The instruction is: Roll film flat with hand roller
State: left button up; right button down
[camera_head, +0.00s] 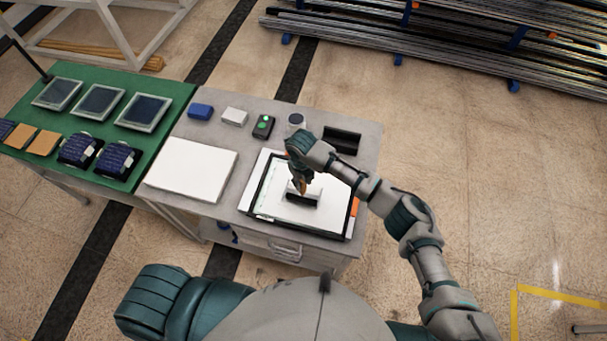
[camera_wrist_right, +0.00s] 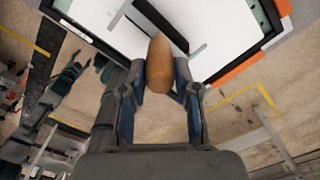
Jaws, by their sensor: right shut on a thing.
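My right gripper (camera_head: 301,183) is shut on the hand roller, whose dark roller part (camera_head: 303,198) shows below the fingers over the white sheet. In the right wrist view the roller's brown handle (camera_wrist_right: 160,65) sits between the two fingers. The roller is over the middle of a white, dark-edged panel (camera_head: 255,206) on the grey table; I cannot tell whether it touches. The film cannot be told apart from the white surface. My left gripper is out of the head view; only my upper left arm shows.
A white board (camera_head: 190,168) lies left of the panel on the grey table (camera_head: 215,140). A blue block (camera_head: 200,111), white block (camera_head: 234,117), green-button box (camera_head: 263,126), round item (camera_head: 295,120) and black tray (camera_head: 341,139) stand behind. A green mat (camera_head: 95,130) holds several devices.

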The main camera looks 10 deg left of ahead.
jog(key=s+p, duration=0.2)
jog(key=s, duration=0.2)
jog(key=shift+s+f+p, duration=0.1)
jog(key=shift+p, duration=0.3)
notch_tip(320, 180, up, 5)
jog(key=shift+r+p, duration=0.15)
jog(key=shift+p, duration=0.45)
jog(key=shift+a, duration=0.1)
